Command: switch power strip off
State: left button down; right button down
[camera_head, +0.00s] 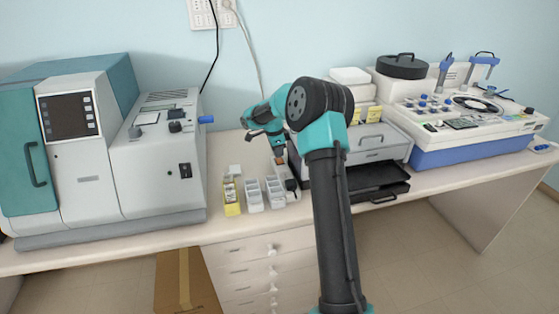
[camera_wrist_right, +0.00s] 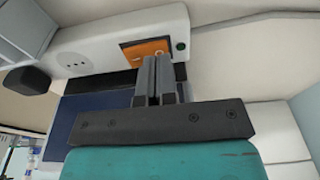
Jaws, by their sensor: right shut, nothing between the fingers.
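The white power strip (camera_wrist_right: 100,52) runs across the top of the right wrist view. It has an orange rocker switch (camera_wrist_right: 146,48), a small dark round part beside it, and a socket. A black plug (camera_wrist_right: 28,80) sits at its left end. My right gripper (camera_wrist_right: 158,62) is shut and empty, its fingertips at the lower edge of the switch in this view; I cannot tell whether they touch it. In the head view my right gripper (camera_head: 279,151) is above the strip's orange switch (camera_head: 279,161), and my arm partly hides the strip. My left gripper is not in view.
Slide boxes (camera_head: 254,195) stand just left of the strip. A large teal and grey machine (camera_head: 160,170) fills the left of the bench. Black trays (camera_head: 378,183) and a blue-white instrument (camera_head: 470,135) stand at right. A cardboard box (camera_head: 184,282) is on the floor.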

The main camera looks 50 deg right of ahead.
jog(key=shift+r, duration=3.1)
